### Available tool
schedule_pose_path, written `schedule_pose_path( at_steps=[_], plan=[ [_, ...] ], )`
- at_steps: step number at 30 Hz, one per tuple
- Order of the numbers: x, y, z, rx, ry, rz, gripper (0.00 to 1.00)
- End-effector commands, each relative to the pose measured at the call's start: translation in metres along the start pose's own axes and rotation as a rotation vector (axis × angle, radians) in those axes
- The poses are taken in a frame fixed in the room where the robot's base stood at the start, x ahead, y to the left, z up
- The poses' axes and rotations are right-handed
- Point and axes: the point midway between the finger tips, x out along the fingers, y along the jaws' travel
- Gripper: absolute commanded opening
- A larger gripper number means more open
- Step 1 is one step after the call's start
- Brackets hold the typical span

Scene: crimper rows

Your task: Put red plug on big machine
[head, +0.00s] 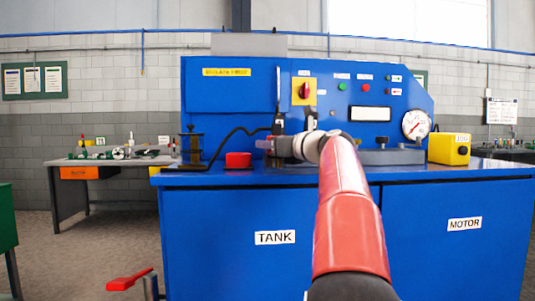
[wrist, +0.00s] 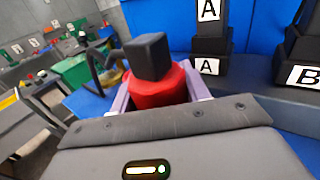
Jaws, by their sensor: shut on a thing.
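My gripper (wrist: 158,92) is shut on the red plug (wrist: 158,97), with one pale purple finger on each side of it. A black block (wrist: 150,56) shows at the plug's upper part in the wrist view, with a dark cable looping off to the left. In the head view my gripper (head: 266,144) is just above the worktop of the big blue machine (head: 215,220), and the plug is hard to make out there. The machine also shows in the wrist view (wrist: 155,18). I cannot tell whether the plug touches anything below.
A low red piece (head: 238,160) sits on the worktop left of my gripper. Black blocks marked A (wrist: 208,45) and B (wrist: 302,60) stand to the right in the wrist view. A dark jar (head: 192,148), gauge (head: 416,125) and yellow box (head: 448,149) are on the machine.

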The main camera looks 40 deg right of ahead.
Motion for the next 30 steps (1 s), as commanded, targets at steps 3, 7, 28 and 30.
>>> schedule_pose_path(
  at_steps=[3, 7, 28, 30],
  plan=[
    [0.0, -0.004, -0.008, 0.001, -0.001, 0.0, 0.15],
    [0.0, -0.003, -0.006, 0.001, -0.001, 0.0, 0.15],
    [-0.006, -0.003, -0.007, 0.0, 0.0, -0.002, 0.68],
    [-0.016, -0.004, -0.007, 0.0, 0.0, -0.004, 0.68]
  ],
)
